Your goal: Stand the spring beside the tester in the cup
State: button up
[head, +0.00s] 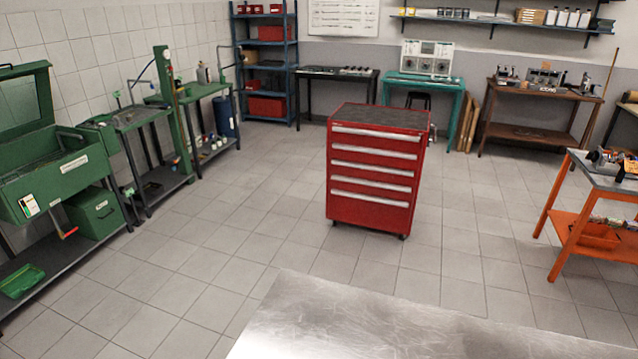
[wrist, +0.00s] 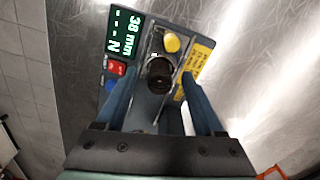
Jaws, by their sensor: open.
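In the wrist view the tester (wrist: 120,50) lies below my gripper on a steel bench. It has a lit display reading "38 mm" and dashes before "N", a red and a blue button, a yellow knob (wrist: 171,43) and a yellow label. A dark round part (wrist: 159,76) stands at the tester's middle, between my fingers in the picture. I cannot tell whether it is the spring or part of the tester. My gripper (wrist: 157,78) is open, its blue fingers either side of this part. I cannot make out the cup. The head view shows none of these.
An orange workbench (head: 590,205) is at the right, green machines (head: 70,165) at the left.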

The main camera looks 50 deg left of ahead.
notch_tip(320, 180, up, 13)
jog(key=shift+p, duration=0.45)
dwell(0.6)
